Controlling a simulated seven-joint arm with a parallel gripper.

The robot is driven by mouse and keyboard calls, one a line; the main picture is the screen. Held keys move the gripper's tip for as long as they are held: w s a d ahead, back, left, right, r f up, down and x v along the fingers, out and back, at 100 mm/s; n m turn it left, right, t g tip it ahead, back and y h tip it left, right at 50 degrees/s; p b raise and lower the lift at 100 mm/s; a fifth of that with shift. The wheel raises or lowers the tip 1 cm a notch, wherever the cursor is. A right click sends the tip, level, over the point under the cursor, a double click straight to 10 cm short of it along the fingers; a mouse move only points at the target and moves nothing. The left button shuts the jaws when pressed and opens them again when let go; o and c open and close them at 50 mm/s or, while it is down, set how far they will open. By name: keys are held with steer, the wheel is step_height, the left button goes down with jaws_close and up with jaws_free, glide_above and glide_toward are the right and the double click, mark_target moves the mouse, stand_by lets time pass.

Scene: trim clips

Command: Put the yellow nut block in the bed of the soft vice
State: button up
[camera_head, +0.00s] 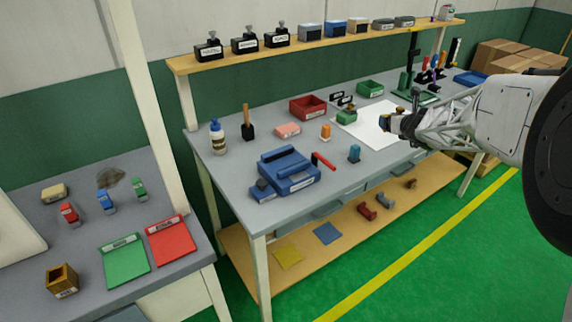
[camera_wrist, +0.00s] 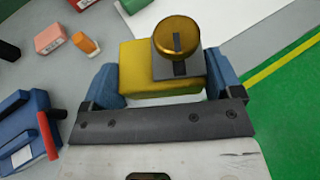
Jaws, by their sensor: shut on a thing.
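The yellow nut block (camera_wrist: 145,68) is between the blue fingers of my gripper (camera_wrist: 162,78) in the wrist view. A round brass knob on a grey plate sits on its top right part. My gripper is shut on the block. In the head view my gripper (camera_head: 392,122) is over the right part of the bench, above the white sheet's right edge; the block is too small to make out clearly there. The blue soft vice (camera_head: 288,172), with a red handle (camera_head: 323,160), stands at the bench's front left. It also shows at the left of the wrist view (camera_wrist: 18,130).
An orange piece (camera_head: 326,132) and a blue piece (camera_head: 354,153) stand between the vice and my gripper. A green block with a brass top (camera_head: 346,117) is on the white sheet (camera_head: 378,132). A red bin (camera_head: 308,107) is behind. A bottle (camera_head: 218,138) stands left of the vice.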

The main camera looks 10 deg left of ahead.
steer(key=shift+s+a+r+m+h, duration=0.1)
steer(key=shift+a+r+m+h, duration=0.1)
steer(key=shift+r+m+h, duration=0.6)
steer(key=shift+s+a+r+t, duration=0.25)
steer(key=shift+a+r+t, duration=0.05)
steer(key=shift+a+r, duration=0.1)
steer(key=shift+s+a+r+h, duration=0.1)
steer(key=shift+s+a+h, duration=0.2)
steer(key=shift+a, duration=0.1)
steer(key=s+a+f+n+g+y, duration=0.2)
steer(key=s+a+n+y, duration=0.1)
steer(key=s+a, duration=0.9)
steer(key=s+a+f+n+g+y, duration=0.1)
steer(key=s+a+f+n+y, duration=0.2)
steer(key=s+a, duration=0.8)
steer(key=s+y, duration=0.1)
steer(key=s, duration=0.5)
steer(key=shift+a+f+n+g+y, duration=0.3)
steer(key=shift+a+f+g, duration=0.05)
steer(key=shift+g, duration=0.05)
steer(key=w+a, duration=0.2)
steer(key=w, duration=0.2)
steer(key=w+a+f, duration=0.1)
steer(key=w+a, duration=0.1)
steer(key=w, duration=0.3)
steer(key=w+a, duration=0.2)
steer(key=w, duration=0.3)
steer(key=shift+w+a+f, duration=0.25)
steer(key=shift+a, duration=0.15)
